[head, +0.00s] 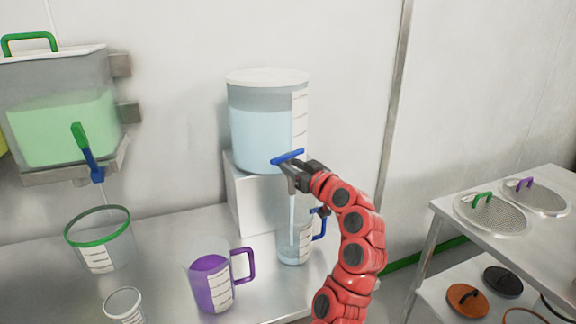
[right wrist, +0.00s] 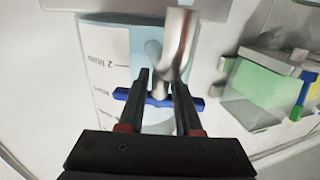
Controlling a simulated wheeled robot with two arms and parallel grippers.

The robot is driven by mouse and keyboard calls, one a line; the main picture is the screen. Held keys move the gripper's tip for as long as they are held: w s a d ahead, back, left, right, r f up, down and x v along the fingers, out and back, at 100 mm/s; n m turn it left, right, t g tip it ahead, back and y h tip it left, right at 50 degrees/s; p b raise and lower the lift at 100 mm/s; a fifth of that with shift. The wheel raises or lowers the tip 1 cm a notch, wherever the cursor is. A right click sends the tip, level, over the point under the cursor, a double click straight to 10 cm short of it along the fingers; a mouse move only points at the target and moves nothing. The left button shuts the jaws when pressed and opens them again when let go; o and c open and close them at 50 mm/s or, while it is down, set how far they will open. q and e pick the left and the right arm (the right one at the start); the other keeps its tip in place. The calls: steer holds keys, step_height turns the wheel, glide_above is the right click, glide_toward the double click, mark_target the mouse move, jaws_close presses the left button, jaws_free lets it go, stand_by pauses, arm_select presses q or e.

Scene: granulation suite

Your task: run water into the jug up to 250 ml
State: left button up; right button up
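The clear water tank (head: 262,125) stands on a white block, with pale blue water in it. Its tap has a blue crossbar handle (head: 287,157), also seen in the right wrist view (right wrist: 158,101). Water runs from the spout in a thin stream (head: 292,208) into the clear jug (head: 292,243) with a blue handle. The jug stands upright under the tap with shallow water at the bottom; its marks are too small to read. My right gripper (head: 298,172) is at the tap, its fingers (right wrist: 162,92) apart on either side of the tap's stem, by the blue bar. My left gripper is out of view.
A purple jug (head: 213,285), a small cup (head: 124,305) and a green-rimmed jug (head: 97,242) stand on the bench to the left. A green-liquid tank (head: 62,130) is on the wall. A cart with mesh lids (head: 490,213) is at right.

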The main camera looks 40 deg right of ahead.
steer(key=shift+o, duration=1.3)
steer(key=s+b, duration=0.2)
steer(key=s, duration=1.5)
steer(key=shift+s+d+b, duration=0.2)
steer(key=shift+d+b, duration=0.05)
steer(key=shift+b, duration=0.05)
